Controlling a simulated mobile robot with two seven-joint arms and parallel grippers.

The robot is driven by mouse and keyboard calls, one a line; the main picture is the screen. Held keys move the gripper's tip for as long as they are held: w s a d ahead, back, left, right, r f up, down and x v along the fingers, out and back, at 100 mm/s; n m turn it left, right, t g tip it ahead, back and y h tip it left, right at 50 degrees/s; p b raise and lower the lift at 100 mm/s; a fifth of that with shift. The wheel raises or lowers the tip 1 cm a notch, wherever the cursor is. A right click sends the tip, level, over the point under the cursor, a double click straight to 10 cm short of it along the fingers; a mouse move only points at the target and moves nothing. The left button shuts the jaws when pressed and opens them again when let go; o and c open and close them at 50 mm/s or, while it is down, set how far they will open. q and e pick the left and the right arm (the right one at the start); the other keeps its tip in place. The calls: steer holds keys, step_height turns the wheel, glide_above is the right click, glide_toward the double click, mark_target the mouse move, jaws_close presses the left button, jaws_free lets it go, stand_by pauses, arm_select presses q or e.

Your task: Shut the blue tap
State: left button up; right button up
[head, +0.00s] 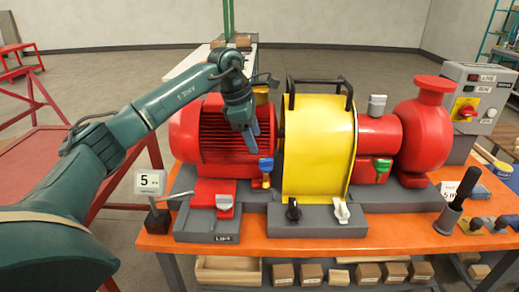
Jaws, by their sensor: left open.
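The blue tap (265,166) has a blue handle on a small yellow body. It sits in front of the red motor, just left of the yellow guard. My left gripper (252,134) points down above and slightly left of the blue tap, in front of the ribbed red motor. Its fingers look a little apart, with nothing between them. A gap shows between the fingertips and the blue handle in the picture; the depth between them is hard to tell. My right gripper is not in view.
The yellow guard (318,150) with black handles stands right of the blue tap. The red motor (190,135) is behind the gripper. A green tap (382,166) is further right. A red lever block (222,197) and a black knob (293,209) are low in front.

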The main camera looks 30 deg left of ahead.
mark_target(266, 159)
arm_select(q)
steer(key=d+r+m+y+b, duration=0.35)
steer(key=d+m+y, duration=0.25)
steer(key=m, duration=0.8)
steer(key=p+x, duration=0.2)
steer(key=x, duration=1)
steer(key=shift+w+d+f+p, duration=0.1)
steer(key=shift+w+p, duration=0.05)
steer(key=shift+p, duration=0.15)
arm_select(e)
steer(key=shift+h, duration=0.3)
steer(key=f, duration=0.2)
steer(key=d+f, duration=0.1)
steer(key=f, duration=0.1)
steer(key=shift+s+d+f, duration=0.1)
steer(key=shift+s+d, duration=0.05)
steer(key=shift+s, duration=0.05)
arm_select(q)
steer(key=shift+m+h, duration=0.3)
steer(key=c, duration=1)
steer(key=shift+m+t, duration=0.4)
steer(key=shift+m, duration=0.3)
steer(key=shift+m+h, duration=0.5)
steer(key=shift+m, duration=0.3)
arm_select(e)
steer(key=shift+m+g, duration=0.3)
